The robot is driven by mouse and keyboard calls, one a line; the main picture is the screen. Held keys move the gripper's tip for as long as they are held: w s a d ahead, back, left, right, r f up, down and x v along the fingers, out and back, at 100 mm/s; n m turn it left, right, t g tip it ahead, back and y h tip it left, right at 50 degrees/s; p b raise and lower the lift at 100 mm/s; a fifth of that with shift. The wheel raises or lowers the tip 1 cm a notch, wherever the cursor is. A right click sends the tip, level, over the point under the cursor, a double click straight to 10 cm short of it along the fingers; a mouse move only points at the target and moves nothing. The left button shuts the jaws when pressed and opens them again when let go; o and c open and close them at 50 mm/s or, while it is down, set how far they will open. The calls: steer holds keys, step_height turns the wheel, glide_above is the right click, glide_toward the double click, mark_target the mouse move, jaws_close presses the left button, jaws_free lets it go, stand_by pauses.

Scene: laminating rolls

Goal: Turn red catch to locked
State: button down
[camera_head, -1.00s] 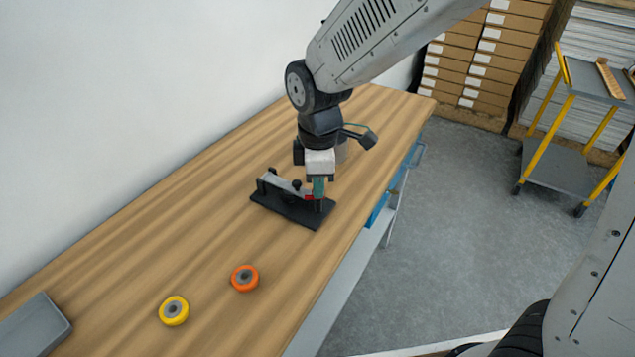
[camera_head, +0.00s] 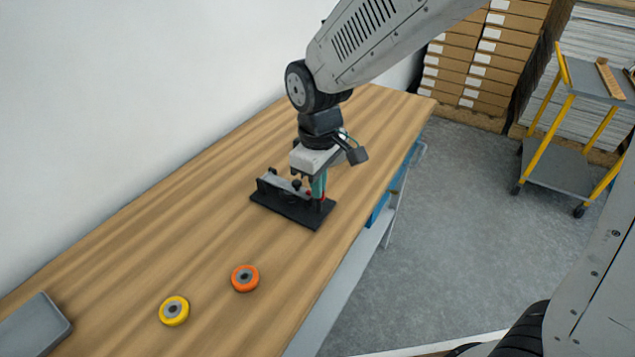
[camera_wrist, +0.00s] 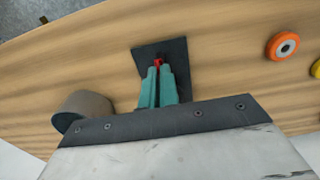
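The black fixture (camera_head: 287,207) lies on the wooden bench, with a grey bar and dark knobs on top. The red catch (camera_wrist: 158,62) shows in the wrist view between the teal fingertips of my gripper (camera_wrist: 159,70). The fingers are close together around it, and I see no gap beside the red part. In the head view my gripper (camera_head: 318,192) points down at the fixture's right end, and only a little red shows there. The fixture's dark base also shows in the wrist view (camera_wrist: 177,52). Most of the catch is hidden by the fingers.
An orange roll (camera_head: 245,278) and a yellow roll (camera_head: 174,311) lie on the bench in front of the fixture. A grey tray (camera_head: 35,327) is at the near left. The bench between is clear.

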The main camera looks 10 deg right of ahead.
steer(key=shift+w+r, duration=0.15)
steer(key=c, duration=1.6)
jaws_free()
steer(key=shift+c, duration=0.2)
step_height(320, 180, up, 8)
